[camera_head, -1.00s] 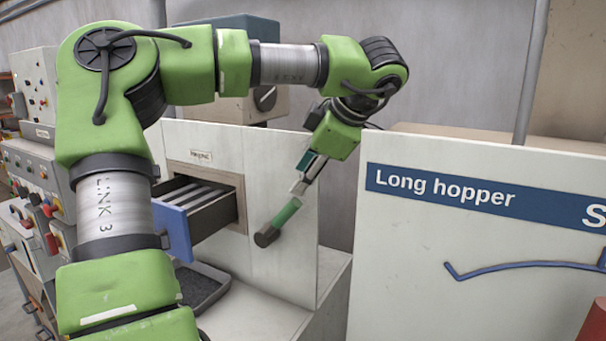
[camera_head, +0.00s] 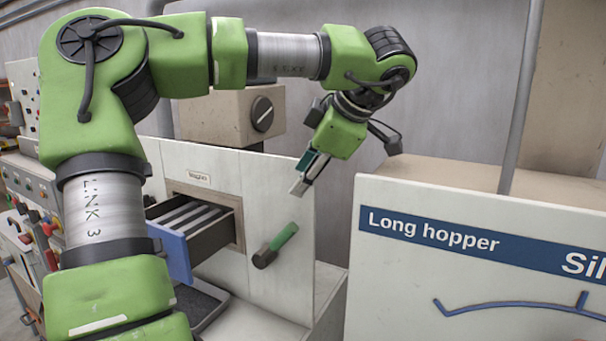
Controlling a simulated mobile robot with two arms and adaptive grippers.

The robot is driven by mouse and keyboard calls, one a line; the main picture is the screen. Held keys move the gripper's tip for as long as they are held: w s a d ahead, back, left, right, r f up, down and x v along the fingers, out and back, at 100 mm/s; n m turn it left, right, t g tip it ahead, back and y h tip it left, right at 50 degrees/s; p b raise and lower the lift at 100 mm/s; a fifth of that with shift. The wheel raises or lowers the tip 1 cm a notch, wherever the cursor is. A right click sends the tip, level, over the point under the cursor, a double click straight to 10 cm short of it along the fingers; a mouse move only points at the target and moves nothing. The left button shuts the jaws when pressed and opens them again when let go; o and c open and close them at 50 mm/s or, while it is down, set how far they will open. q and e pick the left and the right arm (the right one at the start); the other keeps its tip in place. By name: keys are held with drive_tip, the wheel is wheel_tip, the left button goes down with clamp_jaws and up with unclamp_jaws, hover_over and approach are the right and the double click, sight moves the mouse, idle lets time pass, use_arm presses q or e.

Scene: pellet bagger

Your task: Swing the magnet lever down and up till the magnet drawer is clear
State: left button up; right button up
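The magnet lever (camera_head: 280,242) has a green handle on a dark pivot and sits on the pale front panel. It points up and to the right. The magnet drawer (camera_head: 177,252), with a blue front, stands pulled out left of the lever. Several grey bars (camera_head: 196,216) lie across it; I cannot tell what clings to them. My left gripper (camera_head: 301,186) points down above the handle's upper end, with a gap between them, and holds nothing that I can see. Its finger opening is not clear from this angle. My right gripper is out of view.
A dark tray (camera_head: 205,303) lies below the drawer, partly behind my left arm. A control panel with buttons (camera_head: 28,215) stands at the left. The Long hopper panel (camera_head: 395,275) with a blue rod (camera_head: 510,306) stands at the right. A box with a dark knob (camera_head: 262,114) is behind.

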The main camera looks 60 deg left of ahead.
use_arm(q)
drive_tip(key=shift+s+d+r+p, duration=0.1)
drive_tip(key=shift+d+r+p, duration=0.25)
drive_tip(key=shift+r+p, duration=0.45)
drive_tip(key=shift+s+d+r+p, duration=0.15)
drive_tip(key=shift+d+r+p, duration=0.25)
drive_tip(key=shift+r, duration=0.55)
drive_tip(key=shift+s+d+r+p, duration=0.1)
drive_tip(key=shift+d+r+p, duration=0.15)
drive_tip(key=shift+r+p, duration=0.55)
drive_tip(key=shift+r, duration=0.1)
